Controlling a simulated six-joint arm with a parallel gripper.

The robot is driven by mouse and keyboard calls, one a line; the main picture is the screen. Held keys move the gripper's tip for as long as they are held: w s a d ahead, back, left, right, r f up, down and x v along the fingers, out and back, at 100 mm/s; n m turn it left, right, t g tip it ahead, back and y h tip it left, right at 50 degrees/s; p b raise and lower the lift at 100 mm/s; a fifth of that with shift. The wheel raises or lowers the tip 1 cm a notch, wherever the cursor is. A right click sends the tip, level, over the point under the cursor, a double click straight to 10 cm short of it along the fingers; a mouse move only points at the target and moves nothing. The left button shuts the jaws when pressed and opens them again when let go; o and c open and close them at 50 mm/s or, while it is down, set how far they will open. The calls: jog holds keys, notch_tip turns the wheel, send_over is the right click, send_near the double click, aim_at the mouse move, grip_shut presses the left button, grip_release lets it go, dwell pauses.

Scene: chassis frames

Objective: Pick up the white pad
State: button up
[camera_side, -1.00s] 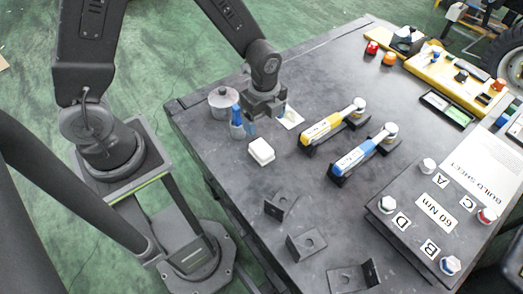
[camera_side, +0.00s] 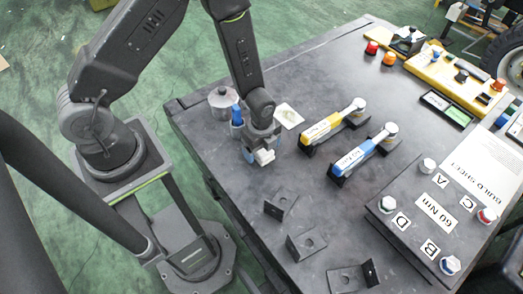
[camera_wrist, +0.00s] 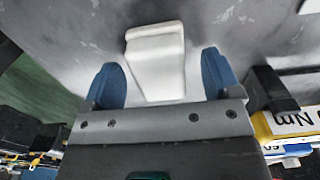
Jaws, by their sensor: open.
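The white pad (camera_wrist: 155,62) is a small pale block lying on the dark table. In the wrist view it sits between the two blue fingertips of my gripper (camera_wrist: 164,80), with a gap on each side. The fingers are apart and not closed on the pad.
A blue-topped bottle (camera_side: 237,115) and a grey round pot (camera_side: 222,101) stand just behind my gripper. Yellow (camera_side: 325,127) and blue (camera_side: 362,157) torque wrenches rest on stands to the right. Black brackets (camera_side: 306,245) stand in front.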

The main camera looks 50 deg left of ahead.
jog(key=shift+f, duration=0.15)
jog(key=c, duration=1)
notch_tip(320, 180, up, 10)
jog(key=shift+r, duration=0.1)
dwell(0.4)
